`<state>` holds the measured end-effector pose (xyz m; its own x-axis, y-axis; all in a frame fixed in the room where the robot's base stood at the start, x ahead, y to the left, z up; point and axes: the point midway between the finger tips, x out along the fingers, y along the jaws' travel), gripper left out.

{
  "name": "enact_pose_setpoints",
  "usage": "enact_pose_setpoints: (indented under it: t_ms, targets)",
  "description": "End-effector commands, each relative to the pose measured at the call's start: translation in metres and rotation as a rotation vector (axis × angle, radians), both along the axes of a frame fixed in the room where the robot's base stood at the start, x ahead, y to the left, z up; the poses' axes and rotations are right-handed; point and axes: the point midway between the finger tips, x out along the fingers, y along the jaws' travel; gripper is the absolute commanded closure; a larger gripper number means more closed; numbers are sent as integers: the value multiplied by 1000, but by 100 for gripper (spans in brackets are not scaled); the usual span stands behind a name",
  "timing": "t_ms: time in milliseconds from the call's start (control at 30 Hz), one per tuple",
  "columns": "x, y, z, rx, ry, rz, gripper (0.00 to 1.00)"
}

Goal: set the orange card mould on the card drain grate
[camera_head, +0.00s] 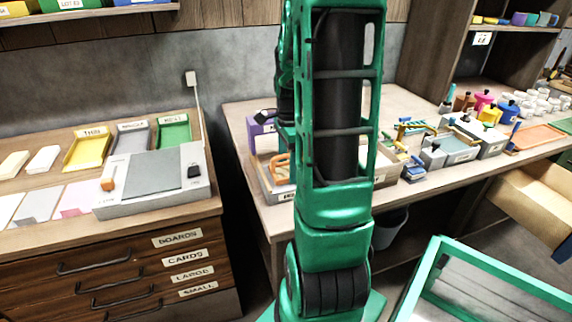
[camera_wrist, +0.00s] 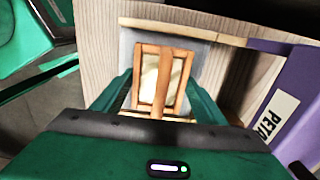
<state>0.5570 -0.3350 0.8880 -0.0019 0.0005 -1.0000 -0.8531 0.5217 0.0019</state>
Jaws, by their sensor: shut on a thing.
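The orange card mould (camera_wrist: 162,85) is a small orange-brown wooden frame with a bar down its middle and a pale cream inside. My gripper (camera_wrist: 159,92) is shut on it, with one green finger at each side. In the wrist view, a grey surface (camera_wrist: 126,50) with a pale wooden rim lies beyond and around it; I cannot tell whether the mould touches it. In the head view, an orange curved part (camera_head: 280,165) shows just left of my arm, and my arm hides most of that area. I cannot clearly make out the card drain grate.
A purple box labelled "PETA" (camera_wrist: 290,100) stands close at right in the wrist view. The right bench holds coloured pots (camera_head: 490,112) and grey boxes (camera_head: 455,150). The left bench has a grey flat device (camera_head: 155,180) and coloured trays (camera_head: 88,150). A gap separates the benches.

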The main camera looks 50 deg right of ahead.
Motion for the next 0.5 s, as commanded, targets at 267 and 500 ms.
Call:
enact_pose_setpoints:
  t_ms: [267, 500]
  targets:
    - [0, 0, 0, 0, 0, -1, 12]
    - [0, -1, 1, 0, 0, -1, 12]
